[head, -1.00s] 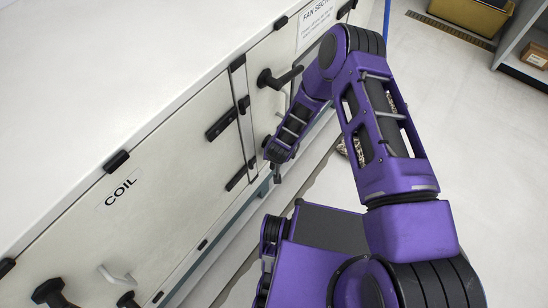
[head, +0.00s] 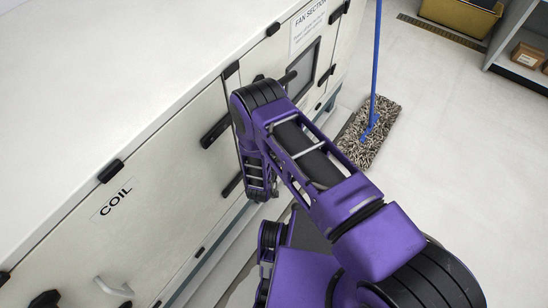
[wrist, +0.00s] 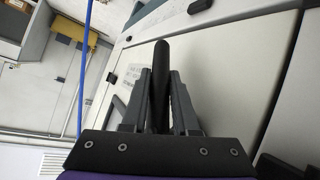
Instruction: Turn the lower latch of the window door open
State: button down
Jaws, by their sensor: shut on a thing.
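The window door (head: 285,52) is the pale panel with a dark-framed window (head: 308,68) and a printed FAN SECTION sheet (head: 308,24). It looks closed. My arm covers much of its near side in the head view. In the wrist view my gripper (wrist: 160,95) has its two fingers on either side of a black latch handle (wrist: 161,60), shut on it. The handle's rounded end sticks out beyond the fingers. In the head view this lower latch and my fingertips are hidden behind my arm. Another black latch handle (head: 288,78) shows partly above my arm.
A COIL panel (head: 160,170) with black latches and a pale pull handle (head: 113,287) is at left. A mop (head: 368,130) with a blue pole stands on the floor at right. A yellow bin (head: 460,15) and shelf (head: 525,45) are behind it.

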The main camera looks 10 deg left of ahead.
jog(key=shift+w+d+r+n+t+h, duration=0.15)
jog(key=shift+w+r+t, duration=0.15)
jog(key=shift+t, duration=0.45)
jog(key=shift+w+d+r+n+t+h, duration=0.1)
jog(key=shift+w+r+n+t, duration=0.15)
jog(key=shift+t, duration=0.55)
jog(key=shift+w+d+r+n+t+h, duration=0.15)
jog(key=shift+w+r+t, duration=0.15)
jog(key=shift+t, duration=0.45)
jog(key=shift+a, duration=0.1)
jog(key=c, duration=1)
grip_release()
jog(key=shift+o, duration=0.2)
jog(key=s+a+r+p, duration=0.1)
jog(key=s+r, duration=0.1)
jog(key=s, duration=1.5)
jog(key=shift+a+p, duration=0.3)
jog(key=shift+s, duration=0.1)
